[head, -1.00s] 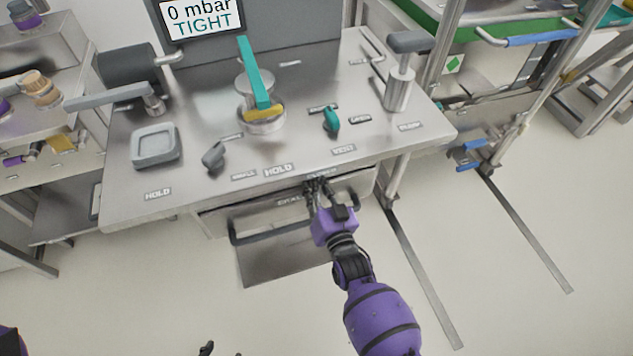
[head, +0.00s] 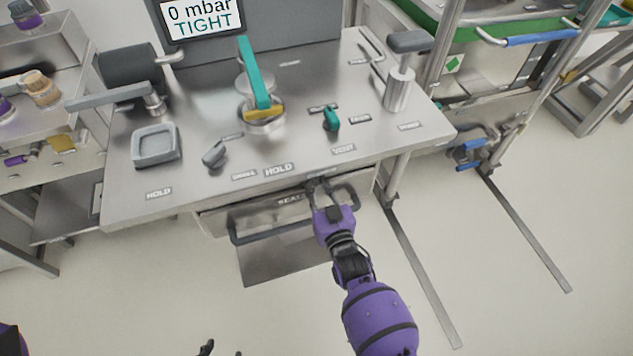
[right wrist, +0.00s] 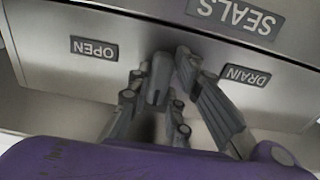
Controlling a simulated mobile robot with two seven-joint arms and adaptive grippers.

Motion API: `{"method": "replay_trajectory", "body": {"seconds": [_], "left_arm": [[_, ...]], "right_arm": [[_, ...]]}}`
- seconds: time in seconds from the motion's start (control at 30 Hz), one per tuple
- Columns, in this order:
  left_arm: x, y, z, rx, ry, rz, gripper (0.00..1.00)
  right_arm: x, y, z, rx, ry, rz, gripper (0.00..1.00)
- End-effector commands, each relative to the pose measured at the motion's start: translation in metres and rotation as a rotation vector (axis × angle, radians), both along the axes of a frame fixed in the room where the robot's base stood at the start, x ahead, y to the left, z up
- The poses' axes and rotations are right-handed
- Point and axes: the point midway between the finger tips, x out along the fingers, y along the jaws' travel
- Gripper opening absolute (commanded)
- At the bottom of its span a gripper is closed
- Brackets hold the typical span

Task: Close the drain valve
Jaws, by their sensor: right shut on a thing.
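The drain valve's grey handle (right wrist: 160,78) sits on the bench's front face, between the OPEN label (right wrist: 94,48) and the DRAIN label (right wrist: 245,75) in the right wrist view. There the handle points across the panel, roughly up and down in the picture. My right gripper (right wrist: 166,85) is shut on the handle, with a finger on either side. In the head view my right gripper (head: 325,188) is at the bench's front edge and hides most of the valve. Only the tips of my left gripper (head: 222,350) show, apart, at the bottom edge.
The steel bench (head: 225,200) carries a teal-handled clamp (head: 255,75), a teal vent knob (head: 331,119), a grey lever (head: 214,155) and a square tray (head: 155,146). A screen (head: 200,16) reads 0 mbar TIGHT. A drawer handle (head: 265,236) juts out left of my right gripper.

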Motion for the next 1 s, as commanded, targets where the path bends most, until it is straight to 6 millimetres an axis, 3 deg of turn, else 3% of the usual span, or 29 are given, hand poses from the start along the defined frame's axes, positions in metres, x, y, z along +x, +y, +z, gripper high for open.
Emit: {"method": "replay_trajectory", "body": {"seconds": [0.07, 0.1, 0.2, 0.63, 1.0], "left_arm": [[0.000, 0.000, 0.000, 0.000, 0.001, 0.000, 0.40], [0.000, 0.000, 0.000, 0.000, 0.001, 0.000, 0.40], [0.000, 0.000, 0.000, 0.000, 0.001, 0.000, 0.40], [-0.001, 0.000, 0.000, 0.001, 0.001, -0.001, 0.40], [0.000, 0.000, 0.000, 0.001, 0.000, -0.001, 0.40]], "right_arm": [[0.000, 0.000, -0.001, -0.004, 0.001, 0.001, 0.00], [0.000, 0.000, -0.001, -0.003, 0.001, 0.001, 0.24], [0.000, 0.000, -0.001, -0.003, 0.000, 0.001, 0.37], [-0.009, -0.004, -0.001, -0.003, 0.001, 0.000, 0.38], [-0.080, -0.027, -0.001, -0.003, 0.002, 0.000, 0.38]]}}
